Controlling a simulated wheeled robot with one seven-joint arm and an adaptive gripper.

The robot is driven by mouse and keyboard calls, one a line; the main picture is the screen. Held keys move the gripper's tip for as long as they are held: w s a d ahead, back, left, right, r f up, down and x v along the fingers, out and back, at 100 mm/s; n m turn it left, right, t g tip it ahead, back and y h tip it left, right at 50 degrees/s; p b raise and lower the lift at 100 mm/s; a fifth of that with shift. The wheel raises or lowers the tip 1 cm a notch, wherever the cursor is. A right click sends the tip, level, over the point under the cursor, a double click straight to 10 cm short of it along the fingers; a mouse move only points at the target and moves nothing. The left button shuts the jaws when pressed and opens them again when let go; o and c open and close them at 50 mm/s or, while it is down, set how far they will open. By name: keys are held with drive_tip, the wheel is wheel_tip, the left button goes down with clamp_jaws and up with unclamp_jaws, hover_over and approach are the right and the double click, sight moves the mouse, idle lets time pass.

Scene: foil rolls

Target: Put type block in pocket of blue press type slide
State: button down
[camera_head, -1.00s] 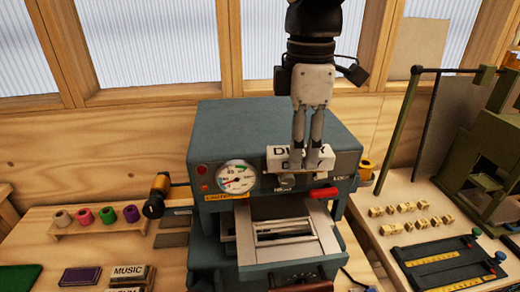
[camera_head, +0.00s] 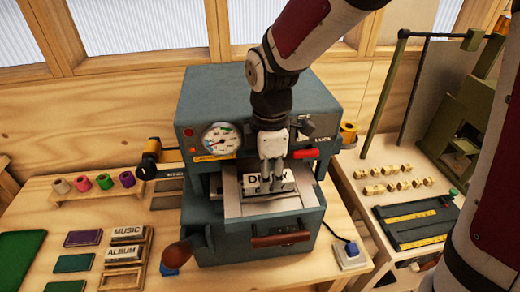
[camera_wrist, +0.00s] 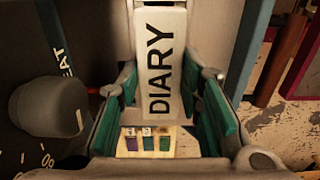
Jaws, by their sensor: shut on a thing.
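The white type block (camera_head: 253,185) reads DIARY in the wrist view (camera_wrist: 165,60). My gripper (camera_head: 272,180) is shut on it from above, with green-padded fingers (camera_wrist: 170,105) on either side. The blue press (camera_head: 245,98) stands at the middle of the bench. Its grey metal type slide (camera_head: 262,211) sticks out at the front, below the gauge. The block is level, at or just above the slide's pocket. The block and fingers cover the pocket, so I cannot tell whether the block touches its floor.
A wooden handle (camera_head: 280,238) is in front of the slide. Foil rolls (camera_head: 104,181) and MUSIC and ALBUM blocks (camera_head: 127,233) are at the left. A green press (camera_head: 455,130) is at the right.

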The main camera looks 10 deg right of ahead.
drive_tip(key=shift+f, duration=0.2)
drive_tip(key=shift+f, duration=0.35)
drive_tip(key=c, duration=1.4)
unclamp_jaws()
drive_tip(key=shift+f, duration=0.1)
wheel_tip(320, 180, up, 12)
drive_tip(key=b, duration=0.1)
drive_tip(key=s+d+r+m+t, duration=0.1)
drive_tip(key=s+d+m+t, duration=0.1)
drive_tip(key=m, duration=0.4)
drive_tip(key=s+d+r+m+t, duration=0.1)
drive_tip(key=s+d+m, duration=0.4)
drive_tip(key=s+m, duration=0.1)
drive_tip(key=s+d+r+m+t, duration=0.1)
drive_tip(key=s+d+m+t, duration=0.1)
drive_tip(key=m, duration=0.4)
drive_tip(key=shift+s+d+r+t, duration=0.2)
drive_tip(key=shift+s+d, duration=0.2)
drive_tip(key=shift+s, duration=0.3)
drive_tip(key=shift+s+d+r+t, duration=0.15)
drive_tip(key=shift+s+d, duration=0.2)
drive_tip(key=shift+s, duration=0.3)
